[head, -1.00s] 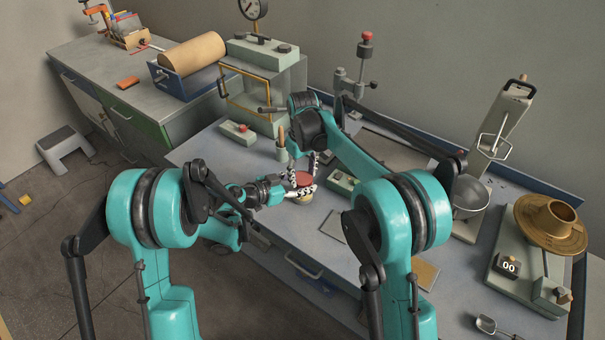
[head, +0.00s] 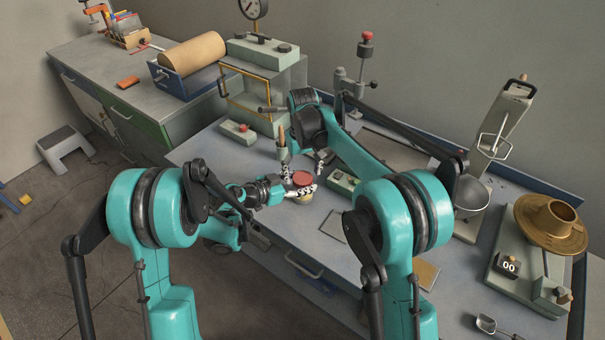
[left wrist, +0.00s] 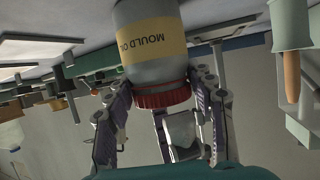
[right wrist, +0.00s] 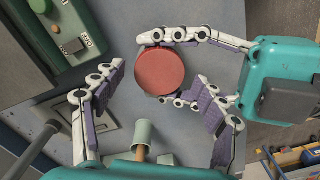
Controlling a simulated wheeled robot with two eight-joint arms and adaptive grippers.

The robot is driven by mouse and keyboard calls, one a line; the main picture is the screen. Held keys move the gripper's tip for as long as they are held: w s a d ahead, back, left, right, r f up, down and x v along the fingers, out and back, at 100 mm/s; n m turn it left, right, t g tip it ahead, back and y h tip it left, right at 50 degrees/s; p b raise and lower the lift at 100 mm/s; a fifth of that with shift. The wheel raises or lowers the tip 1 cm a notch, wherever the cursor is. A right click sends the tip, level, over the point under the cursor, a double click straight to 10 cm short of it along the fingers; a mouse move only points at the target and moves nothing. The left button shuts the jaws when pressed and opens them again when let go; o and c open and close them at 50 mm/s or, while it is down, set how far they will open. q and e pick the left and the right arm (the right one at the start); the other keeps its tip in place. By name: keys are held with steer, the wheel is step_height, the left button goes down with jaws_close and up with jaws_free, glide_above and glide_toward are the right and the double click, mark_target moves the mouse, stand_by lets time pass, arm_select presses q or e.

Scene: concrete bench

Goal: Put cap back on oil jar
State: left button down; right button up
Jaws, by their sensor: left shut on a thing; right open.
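The oil jar (head: 306,198) is upright at the front middle of the bench, and its red cap (head: 302,178) sits on top. In the left wrist view the grey jar (left wrist: 152,68) has a yellow "MOULD OIL" label and appears upside down, with the ribbed red cap (left wrist: 163,99) against its neck. My left gripper (left wrist: 166,86) is shut on the jar near the cap. My right gripper (right wrist: 156,82) is open above the cap, with its fingers apart on both sides and clear of it. In the right wrist view the cap (right wrist: 160,71) looks like a round, flat disc.
A green control box (head: 342,182) is close on the right. A box with a red button (head: 238,132) is at the back left. A flat plate (head: 336,228) lies in front.

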steer(key=shift+r, duration=1.85)
steer(key=shift+c, duration=0.3)
step_height(320, 180, up, 4)
steer(key=n, duration=0.6)
steer(key=shift+f, duration=0.25)
steer(key=shift+f, duration=0.1)
steer(key=shift+f, duration=3.95)
steer(key=shift+c, duration=0.3)
